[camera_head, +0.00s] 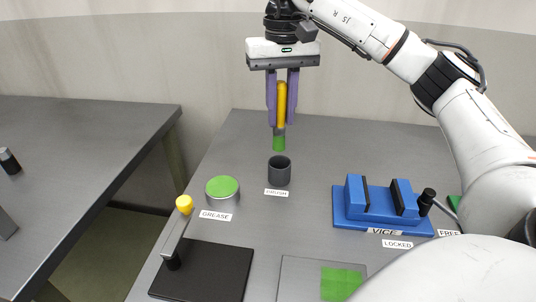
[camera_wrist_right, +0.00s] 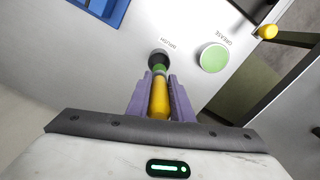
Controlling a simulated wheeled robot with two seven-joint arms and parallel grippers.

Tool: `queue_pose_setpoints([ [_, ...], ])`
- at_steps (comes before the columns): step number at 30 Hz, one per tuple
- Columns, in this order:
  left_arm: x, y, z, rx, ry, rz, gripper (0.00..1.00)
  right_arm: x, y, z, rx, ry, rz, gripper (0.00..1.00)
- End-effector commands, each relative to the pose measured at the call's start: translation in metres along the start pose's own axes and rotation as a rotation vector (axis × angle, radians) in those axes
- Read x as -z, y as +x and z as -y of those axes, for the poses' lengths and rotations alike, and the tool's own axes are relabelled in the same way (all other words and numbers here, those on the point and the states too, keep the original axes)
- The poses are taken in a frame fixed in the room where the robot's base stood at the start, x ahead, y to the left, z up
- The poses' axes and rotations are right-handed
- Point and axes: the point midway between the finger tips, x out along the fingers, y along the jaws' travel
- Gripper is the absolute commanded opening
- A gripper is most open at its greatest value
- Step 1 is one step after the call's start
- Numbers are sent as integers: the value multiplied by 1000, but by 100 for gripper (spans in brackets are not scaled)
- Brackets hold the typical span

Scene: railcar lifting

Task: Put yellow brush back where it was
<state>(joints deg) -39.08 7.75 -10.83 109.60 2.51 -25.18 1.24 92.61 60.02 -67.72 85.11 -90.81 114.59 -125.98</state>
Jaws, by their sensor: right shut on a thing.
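The yellow brush (camera_head: 281,105) has a yellow handle, a grey band and a green tip (camera_head: 279,144) pointing down. My right gripper (camera_head: 281,118) is shut on its handle, with a purple finger on either side. The brush hangs nearly upright above the dark grey cup (camera_head: 279,172) with the "BRUSH" label (camera_head: 279,193). The tip looks just above the cup's rim in the head view. The wrist view also shows the brush (camera_wrist_right: 160,98) between the fingers, its tip overlapping the cup (camera_wrist_right: 157,54). My left gripper is not in view.
A grease tin with green top (camera_head: 222,188) stands left of the cup. A lever with yellow knob (camera_head: 184,204) rises from a black plate (camera_head: 215,272). A blue vice (camera_head: 383,203) is at right. A plate with a green square (camera_head: 341,284) lies in front.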

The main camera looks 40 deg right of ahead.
Motion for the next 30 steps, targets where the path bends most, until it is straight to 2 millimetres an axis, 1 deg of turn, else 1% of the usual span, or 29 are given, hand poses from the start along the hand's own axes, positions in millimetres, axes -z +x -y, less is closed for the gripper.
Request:
queue_pose_setpoints([
  [1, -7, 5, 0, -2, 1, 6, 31, -1, 14, -1, -2, 0, 3, 0],
  [8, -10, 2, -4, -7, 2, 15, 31, 0, 44, -1, -1, 1, 0, 0],
  [12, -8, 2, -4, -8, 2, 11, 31, -1, 67, -1, -2, 2, 1, 0],
  [15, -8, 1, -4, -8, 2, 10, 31, 0, 81, -1, -1, 1, 0, 0],
  [18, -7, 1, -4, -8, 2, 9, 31, 0, 86, -1, 0, 1, -1, 0],
  [28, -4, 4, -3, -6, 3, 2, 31, 0, 89, 0, 1, 1, -1, 0],
  [29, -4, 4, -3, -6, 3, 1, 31, 0, 89, 0, 1, 1, -1, 22],
  [30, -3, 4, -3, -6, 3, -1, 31, 0, 88, 0, 1, 1, -1, 28],
])
